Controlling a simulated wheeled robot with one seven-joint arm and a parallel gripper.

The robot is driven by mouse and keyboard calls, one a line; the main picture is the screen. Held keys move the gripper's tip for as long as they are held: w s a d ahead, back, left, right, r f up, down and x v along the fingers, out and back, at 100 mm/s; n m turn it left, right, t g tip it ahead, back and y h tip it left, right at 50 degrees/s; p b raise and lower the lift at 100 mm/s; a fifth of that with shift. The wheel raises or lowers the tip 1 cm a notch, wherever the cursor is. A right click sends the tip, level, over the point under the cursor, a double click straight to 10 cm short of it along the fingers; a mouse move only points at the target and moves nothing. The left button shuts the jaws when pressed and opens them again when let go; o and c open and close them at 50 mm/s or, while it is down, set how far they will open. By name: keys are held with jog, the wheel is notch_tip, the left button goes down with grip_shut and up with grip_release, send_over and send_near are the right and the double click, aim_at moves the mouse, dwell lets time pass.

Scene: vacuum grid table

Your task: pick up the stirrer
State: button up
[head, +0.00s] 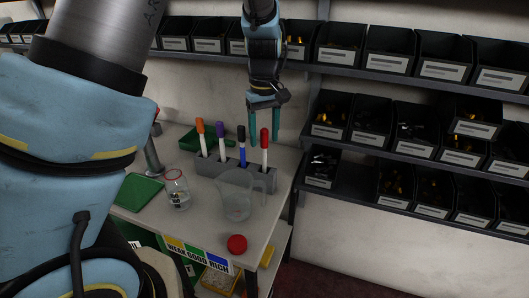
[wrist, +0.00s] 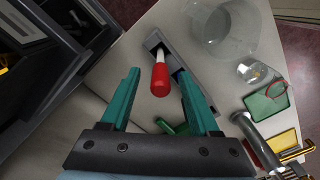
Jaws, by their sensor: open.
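No thing is plainly marked as the stirrer. A white stick with a red cap (head: 264,141), much like a marker, stands upright at the right end of a grey holder (head: 236,178). It also shows in the wrist view as a red cap (wrist: 159,80) with its white shaft running down into the holder. My gripper (head: 264,131) points down over it. Its two teal fingers are open, one on each side of the red cap in both views, with gaps on both sides. Nothing is held. The stick's lower end is hidden in the holder.
A clear beaker (head: 235,197) stands close in front. A glass jar (head: 177,189), red lid (head: 237,244) and green tray (head: 137,191) share the table. Shelved bins (head: 372,120) are at right.

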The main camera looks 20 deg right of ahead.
aim_at(264, 146)
jog(key=shift+s+f, duration=0.1)
jog(key=shift+f, duration=1.7)
grip_shut()
